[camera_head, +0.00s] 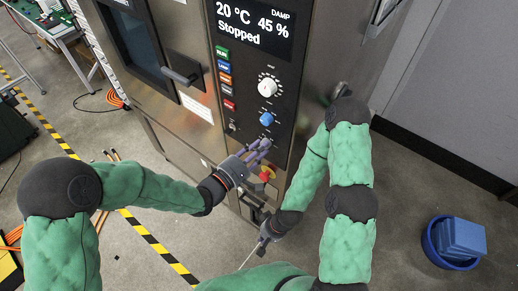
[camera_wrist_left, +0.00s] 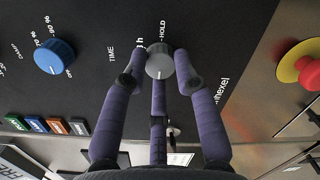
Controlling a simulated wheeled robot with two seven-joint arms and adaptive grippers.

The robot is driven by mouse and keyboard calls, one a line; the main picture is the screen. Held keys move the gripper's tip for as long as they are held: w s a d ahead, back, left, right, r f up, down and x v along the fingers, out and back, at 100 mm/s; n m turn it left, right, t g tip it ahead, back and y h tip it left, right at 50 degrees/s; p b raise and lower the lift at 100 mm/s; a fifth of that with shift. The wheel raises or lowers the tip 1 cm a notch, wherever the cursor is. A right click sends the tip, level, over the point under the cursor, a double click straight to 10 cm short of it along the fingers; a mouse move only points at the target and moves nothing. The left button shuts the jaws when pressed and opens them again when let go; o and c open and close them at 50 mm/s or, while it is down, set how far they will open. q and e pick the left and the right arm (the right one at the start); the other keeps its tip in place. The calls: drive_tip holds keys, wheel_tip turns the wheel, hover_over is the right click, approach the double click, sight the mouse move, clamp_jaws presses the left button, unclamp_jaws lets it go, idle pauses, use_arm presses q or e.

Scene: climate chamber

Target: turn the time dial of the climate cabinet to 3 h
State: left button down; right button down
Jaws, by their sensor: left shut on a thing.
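The climate cabinet's black control panel (camera_head: 284,70) fills the middle of the head view. The grey time dial (camera_wrist_left: 159,62) shows in the wrist view beside the word TIME, with HOLD and 1 h marks near it. Its other marks are hidden behind my fingers, and its pointer is hard to read. My left gripper (camera_wrist_left: 160,76) has its purple fingers around the dial and is shut on it. In the head view my left gripper (camera_head: 260,148) covers the dial. My right gripper (camera_head: 270,230) hangs low by the cabinet; its finger state is unclear.
A blue knob (camera_wrist_left: 54,57) and coloured buttons (camera_wrist_left: 35,124) are near the dial. A red emergency stop on yellow (camera_wrist_left: 308,72) is to the right. The display (camera_head: 254,22) reads 20 °C, 45 %, Stopped. A blue tub (camera_head: 440,250) stands on the floor at right.

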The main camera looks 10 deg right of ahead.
use_arm(q)
drive_tip(key=shift+s+d+r+m+t+y+b, duration=0.1)
drive_tip(key=shift+m+t+y+b, duration=0.25)
drive_tip(key=shift+m+b, duration=2.75)
drive_tip(key=shift+w+a+r+m+t+y+b, duration=0.15)
drive_tip(key=shift+m+y+b, duration=0.3)
drive_tip(key=shift+m+b, duration=2.6)
drive_tip(key=shift+s+d+f+m+t+y+b, duration=0.25)
drive_tip(key=shift+m+b, duration=1.15)
drive_tip(key=shift+m, duration=3.35)
drive_tip(key=shift+w+a+r, duration=0.1)
drive_tip(key=shift+r, duration=0.15)
drive_tip(key=c, duration=1)
unclamp_jaws()
drive_tip(key=shift+o, duration=0.2)
